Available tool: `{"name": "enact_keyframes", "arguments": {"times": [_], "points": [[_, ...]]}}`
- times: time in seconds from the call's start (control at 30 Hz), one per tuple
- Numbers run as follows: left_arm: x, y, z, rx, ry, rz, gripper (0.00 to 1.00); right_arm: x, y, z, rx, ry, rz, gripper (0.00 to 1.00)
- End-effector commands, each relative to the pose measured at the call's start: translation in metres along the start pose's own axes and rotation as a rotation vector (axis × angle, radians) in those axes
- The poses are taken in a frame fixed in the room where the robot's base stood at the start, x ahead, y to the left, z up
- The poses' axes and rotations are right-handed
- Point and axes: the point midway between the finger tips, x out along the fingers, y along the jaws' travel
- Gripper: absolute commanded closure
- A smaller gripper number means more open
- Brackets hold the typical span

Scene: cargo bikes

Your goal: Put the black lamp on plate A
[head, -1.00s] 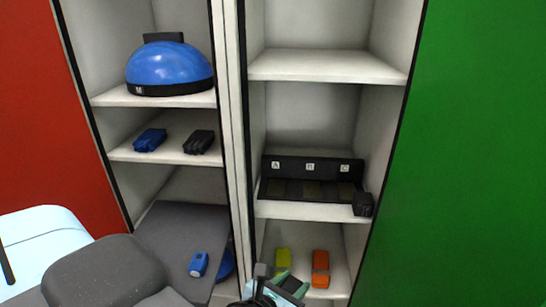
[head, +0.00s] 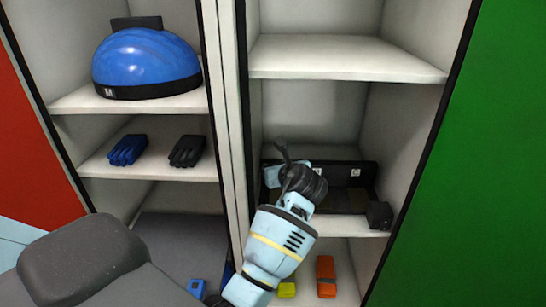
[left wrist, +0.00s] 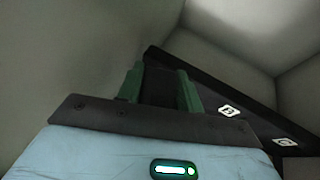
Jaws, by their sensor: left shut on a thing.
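The black rack (head: 368,180) with lettered tags stands on a right-cabinet shelf; its B and C tags also show in the left wrist view, on the dark back panel (left wrist: 195,92). Tag A and plate A are hidden behind my arm in the head view and out of the left wrist view. My left gripper (left wrist: 160,85) is at the rack's left end, shut on a dark block, apparently the black lamp (left wrist: 158,90), held between its green fingers. In the head view, my wrist hides most of the lamp and fingers. My right gripper is not in view.
A black box (head: 380,215) sits at the rack's right end. An orange lamp (head: 326,277) and a yellow one (head: 287,290) lie on the shelf below. The left cabinet holds a blue helmet (head: 146,62) and blue (head: 127,150) and black gloves (head: 187,151). Cabinet walls are close on both sides.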

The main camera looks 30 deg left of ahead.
Motion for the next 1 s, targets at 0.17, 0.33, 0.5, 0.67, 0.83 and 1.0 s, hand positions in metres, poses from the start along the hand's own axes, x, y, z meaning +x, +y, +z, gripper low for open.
{"name": "enact_keyframes", "arguments": {"times": [0.17,0.33,0.5,0.67,0.83,1.0], "points": [[0.000,-0.007,0.003,-0.010,-0.001,0.023,0.91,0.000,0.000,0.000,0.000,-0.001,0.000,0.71],[0.000,-0.007,0.003,-0.010,-0.002,0.024,0.91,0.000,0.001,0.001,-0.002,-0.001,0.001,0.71],[0.002,-0.007,0.000,-0.009,-0.002,0.024,0.91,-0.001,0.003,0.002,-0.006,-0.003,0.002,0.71],[0.005,-0.007,-0.009,-0.010,0.000,0.024,0.91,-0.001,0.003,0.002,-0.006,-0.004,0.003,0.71],[0.011,-0.007,-0.025,-0.007,0.001,0.025,0.91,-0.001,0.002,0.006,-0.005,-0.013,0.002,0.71],[0.019,-0.007,-0.043,-0.004,0.003,0.025,0.91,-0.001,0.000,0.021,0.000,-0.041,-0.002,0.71]]}}
